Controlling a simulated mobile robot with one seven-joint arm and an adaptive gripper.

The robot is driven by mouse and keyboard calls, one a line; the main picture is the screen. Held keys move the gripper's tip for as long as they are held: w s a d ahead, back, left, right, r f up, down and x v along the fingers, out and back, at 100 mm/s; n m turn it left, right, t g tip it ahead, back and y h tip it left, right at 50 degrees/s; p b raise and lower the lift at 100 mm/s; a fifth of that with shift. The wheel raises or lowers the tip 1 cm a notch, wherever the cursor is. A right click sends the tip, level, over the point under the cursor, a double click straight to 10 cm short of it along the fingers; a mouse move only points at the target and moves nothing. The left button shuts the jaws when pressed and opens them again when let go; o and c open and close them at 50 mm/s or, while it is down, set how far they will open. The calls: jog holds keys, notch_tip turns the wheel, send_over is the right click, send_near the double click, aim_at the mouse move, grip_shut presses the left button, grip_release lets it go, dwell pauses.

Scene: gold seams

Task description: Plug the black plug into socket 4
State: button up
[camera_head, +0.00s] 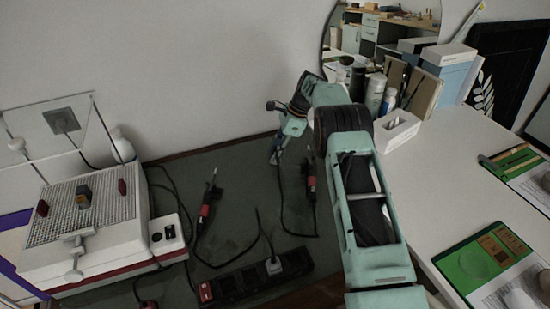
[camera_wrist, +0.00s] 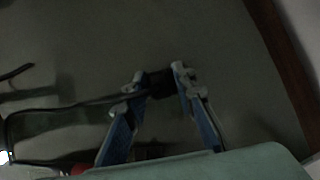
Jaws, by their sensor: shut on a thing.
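My gripper (camera_head: 277,158) is above the dark green mat near the wall in the head view. In the wrist view my gripper (camera_wrist: 160,74) is shut on the black plug (camera_wrist: 160,86), held between its two fingertips. A black cord runs from the plug toward the left of the wrist view. In the head view the plug is too dark and small to make out. The black power strip (camera_head: 234,285) lies near the bottom of the head view, well apart from my gripper. A pale grey plug (camera_head: 273,266) sits in it toward its right end. Socket numbers cannot be read.
Two red-and-black tools, one at left (camera_head: 205,206) and one at right (camera_head: 311,185), lie on the mat (camera_head: 236,170) with loose black cords. A white machine with a grid top (camera_head: 104,230) stands at left. The white table (camera_head: 455,165) at right holds boxes and bottles.

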aim_at(272, 152)
jog(key=shift+r, duration=0.1)
jog(key=shift+r, duration=0.5)
notch_tip(272, 152, up, 2)
jog(key=shift+r, duration=0.15)
jog(key=s+d+r, duration=0.1)
jog(key=s+r, duration=0.8)
jog(key=s, duration=0.5)
jog(key=shift+d+r, duration=0.25)
jog(key=shift+d, duration=0.15)
